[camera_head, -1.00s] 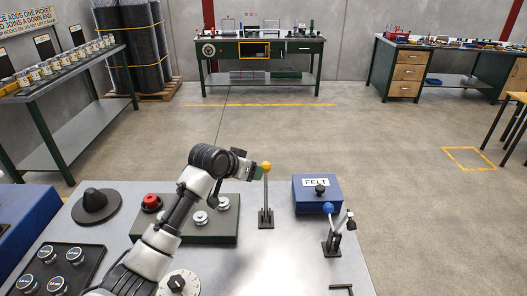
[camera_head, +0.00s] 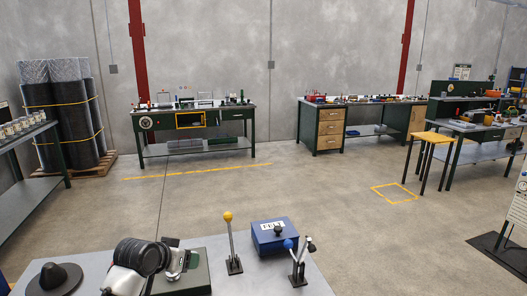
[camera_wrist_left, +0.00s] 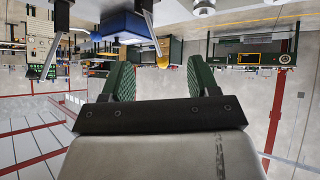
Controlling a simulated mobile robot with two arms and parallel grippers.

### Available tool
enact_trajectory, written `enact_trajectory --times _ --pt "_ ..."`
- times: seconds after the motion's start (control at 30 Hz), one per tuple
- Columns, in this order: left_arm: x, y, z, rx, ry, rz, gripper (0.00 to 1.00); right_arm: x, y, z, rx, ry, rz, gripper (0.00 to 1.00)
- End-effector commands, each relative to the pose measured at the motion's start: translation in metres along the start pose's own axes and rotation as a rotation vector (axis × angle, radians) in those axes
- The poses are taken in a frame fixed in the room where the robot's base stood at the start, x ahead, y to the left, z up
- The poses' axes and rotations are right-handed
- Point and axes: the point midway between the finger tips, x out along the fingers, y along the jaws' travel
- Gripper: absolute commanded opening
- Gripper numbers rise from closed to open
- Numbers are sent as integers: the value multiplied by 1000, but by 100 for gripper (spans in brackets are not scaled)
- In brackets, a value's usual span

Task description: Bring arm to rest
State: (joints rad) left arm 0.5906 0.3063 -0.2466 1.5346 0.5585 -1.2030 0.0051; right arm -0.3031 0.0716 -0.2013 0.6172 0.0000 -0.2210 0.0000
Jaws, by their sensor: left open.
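My left arm enters at the bottom of the head view, and its gripper (camera_head: 182,262) points right, above the bench top. In the left wrist view, the two green-padded fingers of my left gripper (camera_wrist_left: 160,80) stand wide apart with nothing between them. The yellow-knobbed lever (camera_head: 231,240) stands upright to the right of the gripper, apart from it in the head view. Its knob also shows beyond the fingers in the wrist view (camera_wrist_left: 163,61). My right gripper is not in view.
Wire rolls (camera_head: 62,115) stand at far left. A green workbench (camera_head: 195,140) is at the back. Open floor lies beyond the bench.

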Motion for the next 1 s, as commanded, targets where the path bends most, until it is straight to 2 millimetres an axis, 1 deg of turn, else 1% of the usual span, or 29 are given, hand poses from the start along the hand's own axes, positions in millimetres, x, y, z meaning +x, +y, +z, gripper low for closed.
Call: enact_trajectory --times 0.03,0.07,0.27,0.37,0.47,0.57,0.67,0.7,0.8,0.9,1.0 --pt "1 3 8 2 -9 1 60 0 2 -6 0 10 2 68" --pt "1 5 13 4 -14 1 60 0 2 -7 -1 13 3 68" --pt "1 18 53 18 -62 -5 60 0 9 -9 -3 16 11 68" --pt "0 26 79 23 -94 -9 60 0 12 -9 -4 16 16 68" --pt "-5 36 110 29 -131 -14 60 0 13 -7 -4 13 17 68" --pt "-14 48 148 34 -177 -22 60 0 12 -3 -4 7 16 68" --pt "-33 63 196 32 -236 -37 60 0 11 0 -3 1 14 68" --pt "-43 69 216 31 -262 -46 60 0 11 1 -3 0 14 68" --pt "-72 82 258 22 -322 -73 60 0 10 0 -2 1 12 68" --pt "-96 89 286 12 -367 -98 60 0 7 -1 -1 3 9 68" --pt "-118 95 307 3 -404 -120 60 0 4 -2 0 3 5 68"
